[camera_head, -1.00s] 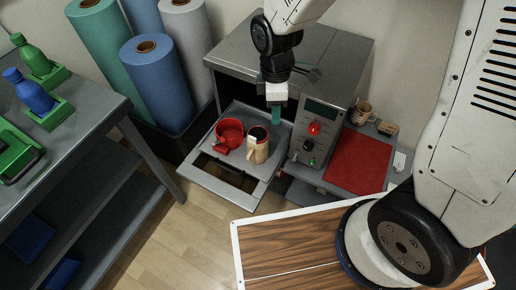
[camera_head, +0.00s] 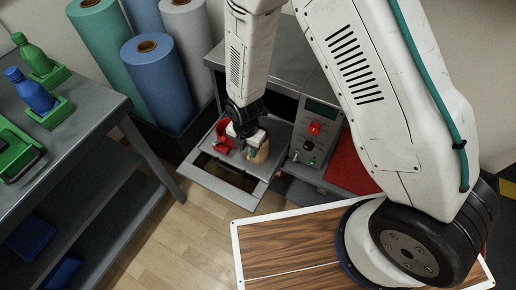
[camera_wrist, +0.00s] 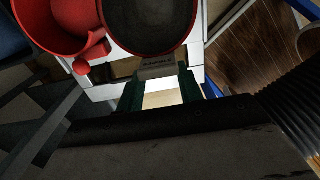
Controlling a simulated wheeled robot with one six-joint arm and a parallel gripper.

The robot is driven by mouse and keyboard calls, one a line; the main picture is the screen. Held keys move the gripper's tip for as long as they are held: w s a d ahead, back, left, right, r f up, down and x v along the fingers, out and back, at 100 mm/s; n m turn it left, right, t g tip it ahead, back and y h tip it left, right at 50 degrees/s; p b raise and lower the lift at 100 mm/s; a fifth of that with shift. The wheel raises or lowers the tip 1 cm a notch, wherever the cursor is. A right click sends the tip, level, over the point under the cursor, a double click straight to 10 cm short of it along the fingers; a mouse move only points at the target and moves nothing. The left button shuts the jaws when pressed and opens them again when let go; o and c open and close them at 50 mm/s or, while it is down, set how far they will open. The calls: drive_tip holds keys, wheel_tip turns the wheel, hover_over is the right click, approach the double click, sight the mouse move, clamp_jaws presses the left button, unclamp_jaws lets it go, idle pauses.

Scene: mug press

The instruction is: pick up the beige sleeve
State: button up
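The beige sleeve (camera_head: 263,154) is around a dark-lined cup on the pulled-out grey drawer, partly hidden by my gripper. In the wrist view the cup's dark round opening (camera_wrist: 150,22) shows close up at the top. My gripper (camera_head: 247,150) is low over the drawer, at the left side of the sleeve. Its two green fingers (camera_wrist: 160,88) stand apart, with a small grey tab and a pale patch visible between them. Whether they touch the sleeve is hard to tell.
A red mug (camera_head: 223,133) stands close to the left of the sleeve. The press control box (camera_head: 314,132) with a red knob is at the right. A workbench with bottles (camera_head: 40,96) is at the far left.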

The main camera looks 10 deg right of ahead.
sight(249, 155)
drive_tip(key=f, duration=0.5)
drive_tip(key=shift+s+d, duration=0.25)
drive_tip(key=shift+s, duration=0.05)
clamp_jaws()
drive_tip(key=shift+r, duration=0.1)
